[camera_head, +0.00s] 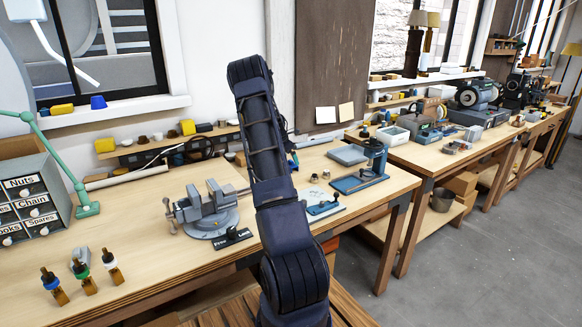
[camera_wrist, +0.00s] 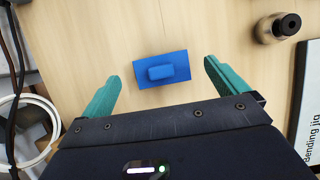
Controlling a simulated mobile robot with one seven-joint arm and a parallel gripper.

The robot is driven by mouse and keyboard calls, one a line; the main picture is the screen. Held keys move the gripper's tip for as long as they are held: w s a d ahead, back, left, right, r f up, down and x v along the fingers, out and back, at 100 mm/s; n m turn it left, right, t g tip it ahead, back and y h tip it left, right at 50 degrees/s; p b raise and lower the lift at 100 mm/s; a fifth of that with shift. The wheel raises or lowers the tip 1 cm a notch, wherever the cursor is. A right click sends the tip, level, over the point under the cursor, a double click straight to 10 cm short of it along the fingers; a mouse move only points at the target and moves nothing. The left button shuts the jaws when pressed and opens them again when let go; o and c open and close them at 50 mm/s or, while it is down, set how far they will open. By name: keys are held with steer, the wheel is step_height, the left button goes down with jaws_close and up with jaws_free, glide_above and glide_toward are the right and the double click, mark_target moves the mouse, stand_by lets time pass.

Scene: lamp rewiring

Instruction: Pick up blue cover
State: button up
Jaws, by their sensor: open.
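The blue cover (camera_wrist: 176,86), a flat rectangular plate with a raised block on top, lies on the light wooden bench in the wrist view. My gripper (camera_wrist: 160,69) has its two teal fingers spread wide, one on each side of the cover, with a gap to it on both sides. Nothing is between the fingers that touches them. The height of the fingertips above the bench is hard to tell.
In the wrist view, a round dark-capped object (camera_wrist: 272,29) stands at upper right, a "Bending jig" board (camera_wrist: 306,110) lies at right, and a white ring (camera_wrist: 52,112) with dark cables lies at left. In the head view, a grey vise (camera_head: 208,207) stands left of my arm.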

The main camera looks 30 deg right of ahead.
mark_target(293, 163)
steer(key=x, duration=0.5)
steer(key=shift+c, duration=0.5)
steer(key=c, duration=1)
